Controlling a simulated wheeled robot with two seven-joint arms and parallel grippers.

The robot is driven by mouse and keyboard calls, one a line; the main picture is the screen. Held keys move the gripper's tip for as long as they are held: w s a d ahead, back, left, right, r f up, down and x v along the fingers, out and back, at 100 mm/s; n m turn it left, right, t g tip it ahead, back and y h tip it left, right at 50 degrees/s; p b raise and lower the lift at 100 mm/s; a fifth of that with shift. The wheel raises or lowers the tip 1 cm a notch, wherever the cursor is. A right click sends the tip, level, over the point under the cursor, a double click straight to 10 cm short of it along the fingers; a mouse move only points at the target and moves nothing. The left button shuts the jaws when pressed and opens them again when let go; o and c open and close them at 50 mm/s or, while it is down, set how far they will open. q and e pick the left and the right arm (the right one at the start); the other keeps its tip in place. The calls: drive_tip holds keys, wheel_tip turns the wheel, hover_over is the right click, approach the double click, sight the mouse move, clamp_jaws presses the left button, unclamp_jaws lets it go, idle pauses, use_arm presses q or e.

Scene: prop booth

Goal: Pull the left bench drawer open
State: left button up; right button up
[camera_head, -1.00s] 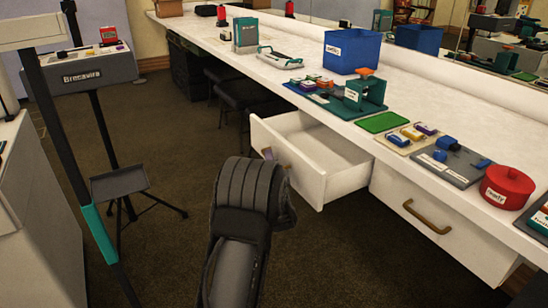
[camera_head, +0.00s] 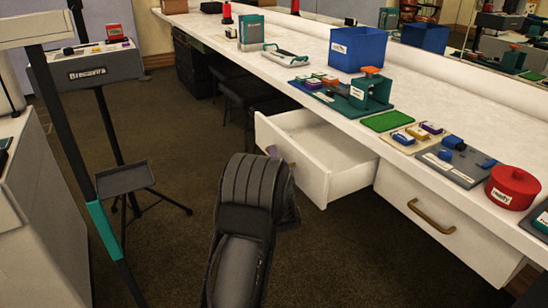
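The left bench drawer (camera_head: 345,166) is white and stands pulled out from under the bench top, with its empty-looking inside showing. Its front panel (camera_head: 304,177) faces left, toward my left arm. My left gripper (camera_head: 274,153) is at the drawer's front, by its brown handle (camera_head: 291,166). My dark forearm and wrist hide most of the fingers and part of the handle, so I cannot see whether the fingers are closed around it. My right gripper is not in view.
A closed right drawer (camera_head: 445,222) with a brass handle (camera_head: 430,216) is beside it. The bench top (camera_head: 300,40) holds a blue bin (camera_head: 357,48), a green clamp-like block (camera_head: 372,92) and a red pot (camera_head: 512,187). A tripod stand (camera_head: 122,180) is at left; carpet between is clear.

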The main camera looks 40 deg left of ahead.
use_arm(q)
drive_tip(key=p+v, duration=0.1)
drive_tip(key=v, duration=0.6)
drive_tip(key=shift+d, duration=0.1)
idle(0.4)
